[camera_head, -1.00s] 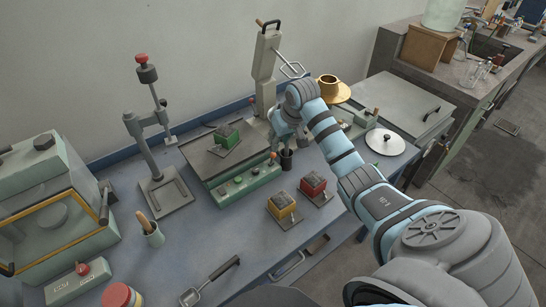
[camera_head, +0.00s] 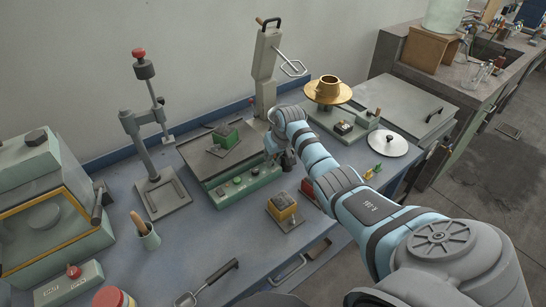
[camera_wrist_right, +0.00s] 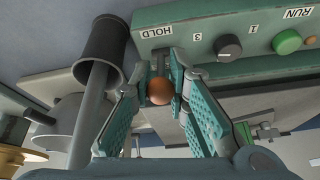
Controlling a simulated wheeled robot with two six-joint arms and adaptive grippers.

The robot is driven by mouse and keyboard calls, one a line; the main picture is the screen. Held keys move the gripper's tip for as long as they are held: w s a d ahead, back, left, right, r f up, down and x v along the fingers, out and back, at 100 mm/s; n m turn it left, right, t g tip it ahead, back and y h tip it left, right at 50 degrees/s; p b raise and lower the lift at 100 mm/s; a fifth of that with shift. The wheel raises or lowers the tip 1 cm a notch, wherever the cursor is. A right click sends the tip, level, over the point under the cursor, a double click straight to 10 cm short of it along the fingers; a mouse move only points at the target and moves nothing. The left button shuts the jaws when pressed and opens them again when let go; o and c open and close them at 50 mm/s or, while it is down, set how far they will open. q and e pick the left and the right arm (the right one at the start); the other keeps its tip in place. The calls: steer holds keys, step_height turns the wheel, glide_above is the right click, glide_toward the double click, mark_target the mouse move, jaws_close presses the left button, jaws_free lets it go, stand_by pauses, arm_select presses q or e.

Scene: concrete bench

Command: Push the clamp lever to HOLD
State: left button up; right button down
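The clamp lever shows in the right wrist view as an orange-brown ball knob (camera_wrist_right: 160,91) in front of a green control panel (camera_wrist_right: 240,65). A white HOLD label (camera_wrist_right: 153,31) is just above the knob in that picture. My right gripper (camera_wrist_right: 165,72) has its two fingers close on either side of the knob, apparently touching it. In the head view my right gripper (camera_head: 280,158) is at the right end of the green panel (camera_head: 245,184) and hides the lever. My left gripper is not in view.
A yellow block (camera_head: 283,207) and a partly hidden red block (camera_head: 309,188) lie in front of the panel.

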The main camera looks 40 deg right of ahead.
steer(key=shift+s+a+r+t+p, duration=0.1)
steer(key=shift+s+r+t+p, duration=0.35)
steer(key=shift+p, duration=1.3)
steer(key=t, duration=0.1)
steer(key=f+t+p, duration=0.1)
steer(key=t, duration=0.1)
steer(key=shift+s+f, duration=0.25)
steer(key=shift+s, duration=0.1)
steer(key=shift+f+t, duration=0.25)
steer(key=shift+t, duration=0.1)
steer(key=shift+s+r+t, duration=0.1)
steer(key=shift+r+t, duration=0.05)
steer(key=shift+t, duration=0.15)
steer(key=c, duration=1.8)
jaws_free()
steer(key=v, duration=1.2)
